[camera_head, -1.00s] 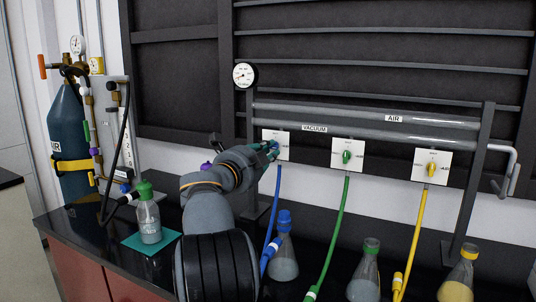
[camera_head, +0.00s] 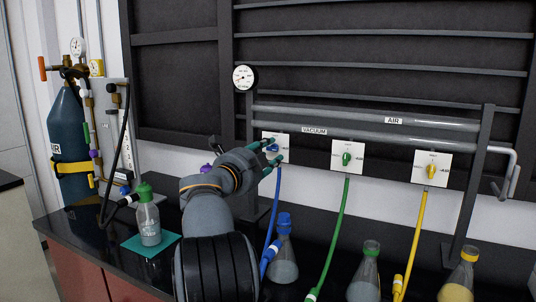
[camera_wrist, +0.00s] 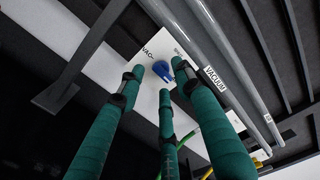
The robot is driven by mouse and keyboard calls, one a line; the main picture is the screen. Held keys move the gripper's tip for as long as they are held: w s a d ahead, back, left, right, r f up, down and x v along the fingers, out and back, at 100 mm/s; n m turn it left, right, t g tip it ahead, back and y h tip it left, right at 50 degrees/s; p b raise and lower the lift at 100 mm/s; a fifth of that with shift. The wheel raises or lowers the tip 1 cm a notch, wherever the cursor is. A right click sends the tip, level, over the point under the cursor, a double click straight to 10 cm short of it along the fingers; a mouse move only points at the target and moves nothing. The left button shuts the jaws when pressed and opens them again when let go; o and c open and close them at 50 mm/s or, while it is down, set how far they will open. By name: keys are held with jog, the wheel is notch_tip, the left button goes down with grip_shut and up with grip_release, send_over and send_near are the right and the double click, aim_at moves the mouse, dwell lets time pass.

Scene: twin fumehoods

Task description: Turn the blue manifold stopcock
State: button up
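The blue manifold stopcock (camera_head: 272,148) sits on a white plate (camera_head: 283,138) at the left end of the manifold. In the wrist view the blue handle (camera_wrist: 163,70) lies on the white plate between my fingertips. My gripper (camera_head: 273,151) has teal fingers spread apart around the stopcock, with visible gaps to the handle. In the wrist view the open gripper (camera_wrist: 160,77) shows three fingers close to the plate. Fingers hide part of the stopcock in the head view, so its exact angle is hard to tell there.
A green stopcock (camera_head: 346,159) and a yellow stopcock (camera_head: 431,171) sit to the right. A blue hose (camera_head: 271,220) hangs below the plate.

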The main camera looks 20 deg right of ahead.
jog(key=v, duration=1.2)
jog(key=shift+w, duration=0.1)
jog(key=x, duration=1.2)
jog(key=shift+a, duration=0.1)
